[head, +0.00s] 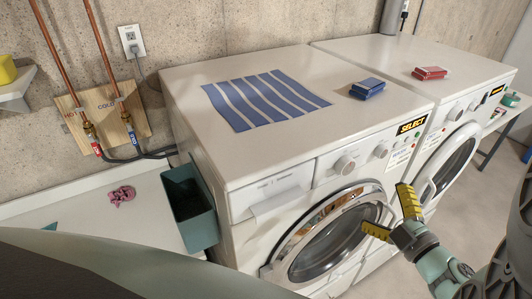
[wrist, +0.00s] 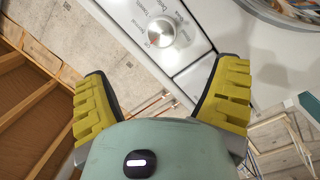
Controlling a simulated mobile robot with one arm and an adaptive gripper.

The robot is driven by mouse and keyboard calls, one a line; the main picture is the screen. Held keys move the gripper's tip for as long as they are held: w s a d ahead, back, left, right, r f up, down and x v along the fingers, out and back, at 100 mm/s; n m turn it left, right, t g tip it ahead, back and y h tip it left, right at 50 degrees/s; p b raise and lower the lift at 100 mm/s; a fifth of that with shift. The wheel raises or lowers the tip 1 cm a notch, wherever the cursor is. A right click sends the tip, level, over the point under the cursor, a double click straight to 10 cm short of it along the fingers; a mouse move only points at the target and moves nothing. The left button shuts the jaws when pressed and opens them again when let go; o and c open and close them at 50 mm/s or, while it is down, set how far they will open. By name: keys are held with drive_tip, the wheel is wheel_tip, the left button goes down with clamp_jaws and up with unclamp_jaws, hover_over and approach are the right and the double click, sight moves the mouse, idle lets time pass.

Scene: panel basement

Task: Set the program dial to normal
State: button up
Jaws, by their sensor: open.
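The left white machine (head: 250,160) has two round silver-white dials on its front panel, a left dial (head: 344,164) and a right dial (head: 380,151). My gripper (head: 384,206) is open and empty in front of this machine, below the panel and near its round door (head: 335,242). In the wrist view, a dial (wrist: 161,31) with small printed labels around it shows beyond the gap between my open yellow fingers (wrist: 162,72). The fingers appear apart from it.
A second white machine (head: 400,60) stands to the right, its round door (head: 450,165) ajar. A teal bin (head: 190,205) is at the left. Open floor lies at the right.

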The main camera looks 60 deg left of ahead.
sight(348, 169)
drive_tip(key=p+x, duration=0.2)
drive_tip(key=x, duration=0.1)
drive_tip(key=p+x, duration=0.2)
drive_tip(key=x, duration=0.2)
drive_tip(key=p+x, duration=0.2)
drive_tip(key=x, duration=0.1)
drive_tip(key=shift+s+a+r, duration=0.15)
drive_tip(key=shift+s+a, duration=0.2)
drive_tip(key=shift+a, duration=0.1)
drive_tip(key=shift+x, duration=1.05)
drive_tip(key=c, duration=1.2)
drive_tip(key=shift+c, duration=0.2)
